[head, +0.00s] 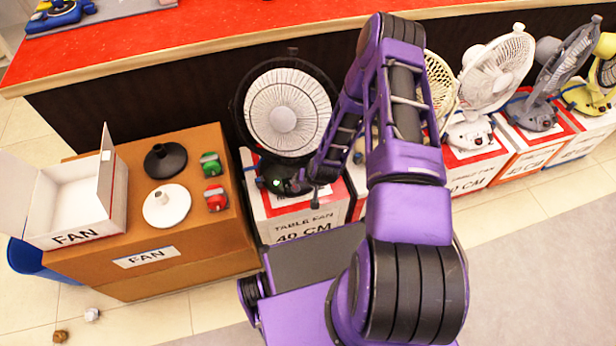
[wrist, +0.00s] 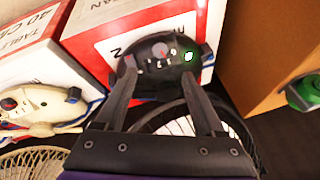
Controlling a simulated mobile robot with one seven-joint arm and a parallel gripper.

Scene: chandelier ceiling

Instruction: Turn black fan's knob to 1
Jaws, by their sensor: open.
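The black fan (head: 284,117) stands on a red and white box in the head view, its round cage facing up toward me. Its dark base also shows in the wrist view (wrist: 148,77), upside down. The base's control face has small white marks, a bright green light (wrist: 188,56) and a greyish round knob (wrist: 160,50). I cannot read the knob's setting. My gripper (wrist: 160,69) is open in the wrist view, its two dark fingers spread across the fan base with the control face between and beyond the tips. Nothing is held. Contact cannot be told.
A brown box (head: 75,262) on the left holds fan bases and small red and green items. A white open box (head: 75,205) sits on its left side. Several other fans stand on boxes at right. A red-topped counter (head: 220,32) runs behind.

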